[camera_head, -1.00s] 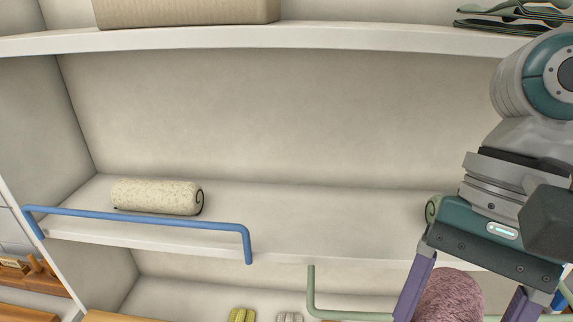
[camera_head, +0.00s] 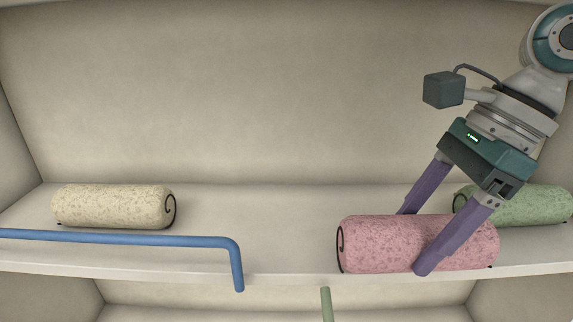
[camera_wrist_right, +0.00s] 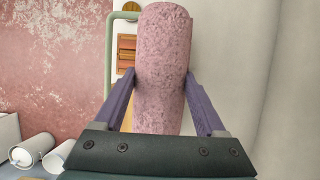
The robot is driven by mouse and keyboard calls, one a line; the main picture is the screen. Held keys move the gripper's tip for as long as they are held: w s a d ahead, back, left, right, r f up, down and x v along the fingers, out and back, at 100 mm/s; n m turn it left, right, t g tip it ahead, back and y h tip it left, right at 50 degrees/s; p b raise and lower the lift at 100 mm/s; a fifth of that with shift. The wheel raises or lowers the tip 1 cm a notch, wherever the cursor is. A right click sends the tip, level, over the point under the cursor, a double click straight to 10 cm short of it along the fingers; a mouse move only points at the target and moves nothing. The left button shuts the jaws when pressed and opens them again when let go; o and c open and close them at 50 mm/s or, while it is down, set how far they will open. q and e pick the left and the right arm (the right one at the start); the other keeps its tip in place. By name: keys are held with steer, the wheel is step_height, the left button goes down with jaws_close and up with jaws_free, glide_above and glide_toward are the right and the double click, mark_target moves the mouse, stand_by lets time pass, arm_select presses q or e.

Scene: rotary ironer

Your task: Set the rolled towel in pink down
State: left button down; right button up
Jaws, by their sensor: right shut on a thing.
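The pink rolled towel (camera_head: 380,243) lies lengthwise along the right part of the shelf, at its front edge, with its spiral end facing left. My right gripper (camera_head: 415,240) is shut on it, one purple finger in front and one behind. In the right wrist view the pink towel (camera_wrist_right: 160,75) stands between the two fingers (camera_wrist_right: 160,80). Whether its underside touches the shelf or hovers just above it, I cannot tell. My left gripper is not in view.
A cream rolled towel (camera_head: 110,206) lies at the left of the shelf (camera_head: 270,215), behind a blue rail (camera_head: 120,238). A green rolled towel (camera_head: 530,206) lies behind the pink one at the right. The shelf's middle is clear. A green rail end (camera_head: 326,303) shows below.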

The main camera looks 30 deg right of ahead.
steer(key=w+d, duration=0.1)
steer(key=w, duration=0.2)
steer(key=w+d, duration=0.1)
steer(key=w, duration=0.1)
steer(key=shift+w+d+p, duration=0.1)
steer(key=shift+d+p, duration=0.25)
steer(key=shift+p, duration=0.05)
steer(key=w+d, duration=0.1)
steer(key=w, duration=0.2)
steer(key=shift+d, duration=0.35)
steer(key=shift+f+p, duration=0.3)
steer(key=shift+p, duration=0.3)
steer(key=shift+f, duration=0.5)
steer(key=shift+f, duration=0.1)
steer(key=o, duration=1.4)
steer(key=shift+c, duration=0.2)
